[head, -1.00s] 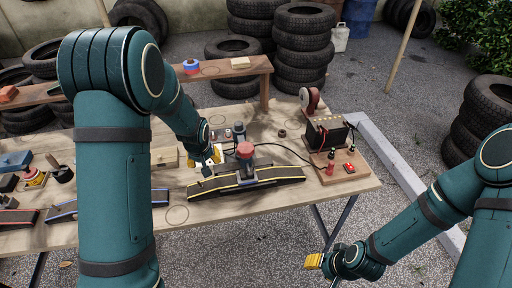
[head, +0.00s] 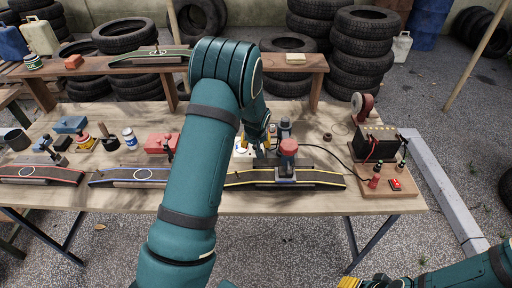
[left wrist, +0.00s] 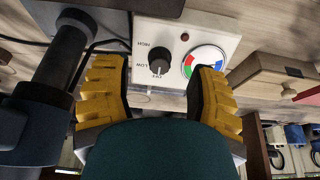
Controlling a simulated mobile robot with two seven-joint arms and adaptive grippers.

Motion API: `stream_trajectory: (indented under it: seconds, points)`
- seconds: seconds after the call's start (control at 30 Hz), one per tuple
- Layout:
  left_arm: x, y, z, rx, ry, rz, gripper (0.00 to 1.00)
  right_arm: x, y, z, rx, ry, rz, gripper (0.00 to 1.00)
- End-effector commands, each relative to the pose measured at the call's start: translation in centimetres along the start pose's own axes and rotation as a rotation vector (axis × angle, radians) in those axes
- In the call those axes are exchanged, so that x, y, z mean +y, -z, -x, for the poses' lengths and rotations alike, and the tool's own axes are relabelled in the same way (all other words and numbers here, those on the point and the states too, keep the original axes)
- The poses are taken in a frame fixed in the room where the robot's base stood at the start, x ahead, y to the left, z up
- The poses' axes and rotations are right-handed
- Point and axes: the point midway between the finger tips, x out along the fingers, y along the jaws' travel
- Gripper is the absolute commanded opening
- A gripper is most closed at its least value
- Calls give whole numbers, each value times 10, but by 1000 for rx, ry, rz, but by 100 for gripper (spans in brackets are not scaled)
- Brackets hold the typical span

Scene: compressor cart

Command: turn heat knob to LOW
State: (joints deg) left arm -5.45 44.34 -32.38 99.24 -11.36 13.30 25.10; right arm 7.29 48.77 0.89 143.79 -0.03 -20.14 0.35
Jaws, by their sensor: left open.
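The heat knob (left wrist: 159,67) is a black dial on a white control box (left wrist: 207,40), seen in the left wrist view. My right gripper (head: 350,283) shows only partly, at the bottom edge.
A red-topped tool (head: 288,160) stands on a black ramp (head: 325,180) just right of my left gripper. A battery (head: 374,145) with cables sits further right. A raised wooden shelf (head: 300,64) runs behind. Other ramps and small items lie on the table's left.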

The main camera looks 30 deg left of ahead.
Motion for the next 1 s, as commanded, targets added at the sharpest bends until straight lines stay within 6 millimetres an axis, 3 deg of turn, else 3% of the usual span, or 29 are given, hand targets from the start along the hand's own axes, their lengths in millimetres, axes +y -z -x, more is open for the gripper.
stream_trajectory:
  seconds: [0.2,0.57,0.67,0.73,0.77,1.0]
  points:
    - [0,0,-22,1,0,0,57,1,-2,-3,-3,0,1,47]
    - [0,0,-26,1,-1,0,57,1,-2,-3,-4,0,1,47]
    - [0,0,-26,1,0,0,28,1,-2,-3,-4,0,1,47]
    - [0,0,-26,1,0,0,3,1,-2,-3,-4,0,1,47]
    - [0,0,-26,1,0,0,0,1,-2,-3,-4,0,1,47]
    - [0,0,-26,1,0,-6,0,1,-2,-4,-4,0,1,47]
